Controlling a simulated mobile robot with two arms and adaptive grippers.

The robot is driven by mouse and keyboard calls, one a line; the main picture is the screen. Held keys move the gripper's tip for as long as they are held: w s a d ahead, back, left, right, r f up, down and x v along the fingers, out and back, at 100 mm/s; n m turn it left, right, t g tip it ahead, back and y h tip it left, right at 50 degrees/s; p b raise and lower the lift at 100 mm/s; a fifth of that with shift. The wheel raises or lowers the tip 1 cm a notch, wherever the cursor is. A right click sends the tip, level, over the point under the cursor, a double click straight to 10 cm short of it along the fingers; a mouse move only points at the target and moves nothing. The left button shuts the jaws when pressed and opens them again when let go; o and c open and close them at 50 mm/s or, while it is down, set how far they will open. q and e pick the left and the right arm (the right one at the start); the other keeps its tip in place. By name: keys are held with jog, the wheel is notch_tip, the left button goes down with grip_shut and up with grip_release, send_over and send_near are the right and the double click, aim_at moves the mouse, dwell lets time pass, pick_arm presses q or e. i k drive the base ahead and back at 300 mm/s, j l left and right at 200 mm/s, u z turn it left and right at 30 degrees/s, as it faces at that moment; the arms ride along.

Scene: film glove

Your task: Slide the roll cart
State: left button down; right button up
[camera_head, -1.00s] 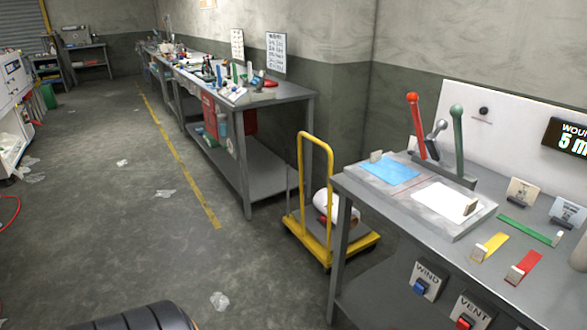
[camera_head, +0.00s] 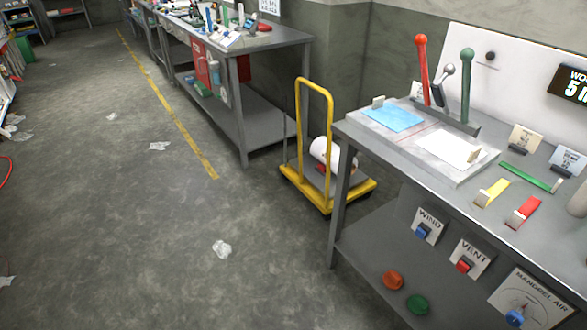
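The roll cart (camera_head: 328,198) is a low yellow-framed platform cart with a tall yellow push handle (camera_head: 331,110) at its near left side. It stands on the floor between the two grey workbenches, partly hidden behind the near bench's leg and top. A white roll (camera_head: 333,154) lies on its grey deck, with a red-and-white patch below it. Neither of my grippers is in the picture.
The near bench (camera_head: 345,130) fills the right, with red and green levers (camera_head: 467,85) and several switches. The far bench (camera_head: 262,140) stands behind the cart. Open floor (camera_head: 140,240) with plastic scraps (camera_head: 221,249) lies left of a yellow line (camera_head: 170,110).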

aim_at(364, 190)
jog(key=i+j, duration=0.25)
jog(key=i, duration=0.2)
jog(key=i+j, duration=0.25)
jog(key=i, duration=0.15)
